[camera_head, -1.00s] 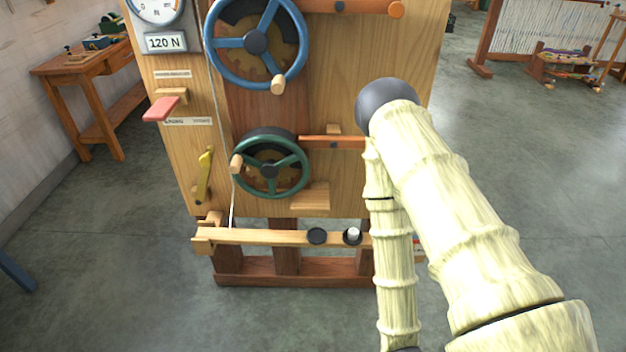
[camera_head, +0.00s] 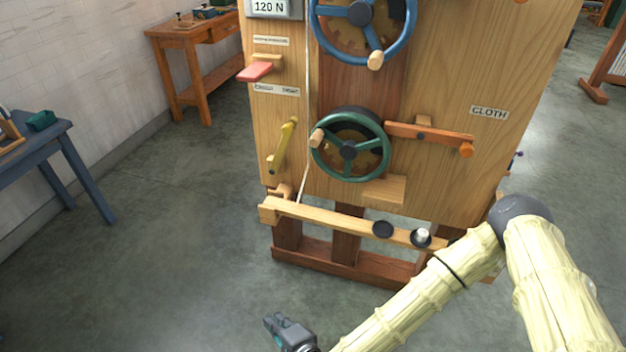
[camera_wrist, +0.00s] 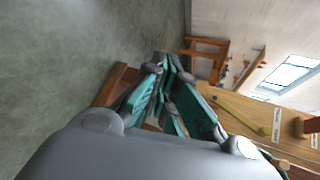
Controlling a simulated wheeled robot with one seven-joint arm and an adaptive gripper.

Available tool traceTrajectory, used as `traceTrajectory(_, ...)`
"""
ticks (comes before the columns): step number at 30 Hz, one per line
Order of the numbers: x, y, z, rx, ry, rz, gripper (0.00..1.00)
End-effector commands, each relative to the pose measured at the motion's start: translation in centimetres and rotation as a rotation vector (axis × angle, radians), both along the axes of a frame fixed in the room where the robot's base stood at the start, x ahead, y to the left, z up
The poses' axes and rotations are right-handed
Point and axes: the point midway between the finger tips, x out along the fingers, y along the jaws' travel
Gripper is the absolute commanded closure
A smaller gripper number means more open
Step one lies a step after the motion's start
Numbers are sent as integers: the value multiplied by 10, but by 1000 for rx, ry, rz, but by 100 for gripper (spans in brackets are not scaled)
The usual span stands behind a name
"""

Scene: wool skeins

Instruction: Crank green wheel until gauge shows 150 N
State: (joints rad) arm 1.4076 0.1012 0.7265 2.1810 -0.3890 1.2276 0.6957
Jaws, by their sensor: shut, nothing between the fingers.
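The green wheel (camera_head: 349,145) is on the lower part of the wooden panel (camera_head: 480,75), with a wooden crank knob (camera_head: 317,138) at its left. The gauge readout (camera_head: 269,7) at the top left shows 120 N; its dial is out of frame. My gripper (camera_head: 272,322) is low in the head view, in front of and below the panel, well apart from the wheel. In the wrist view my gripper's fingers (camera_wrist: 163,62) are together with nothing between them.
A blue wheel (camera_head: 361,14) sits above. An orange lever (camera_head: 430,136), a red lever (camera_head: 256,71) and a yellow lever (camera_head: 284,146) stick out. A wooden beam (camera_head: 335,220) crosses below the panel. A blue table (camera_head: 50,150) stands left. Floor before the panel is clear.

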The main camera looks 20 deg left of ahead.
Motion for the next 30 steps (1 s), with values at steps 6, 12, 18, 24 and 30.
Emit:
traceTrajectory(6,83,67,85,512,28,-342,100)
traceTrajectory(12,166,57,158,981,45,-644,100)
traceTrajectory(18,221,16,196,1310,31,-843,100)
traceTrajectory(24,241,-4,209,1436,16,-912,100)
traceTrajectory(30,259,-6,215,1443,13,-915,100)
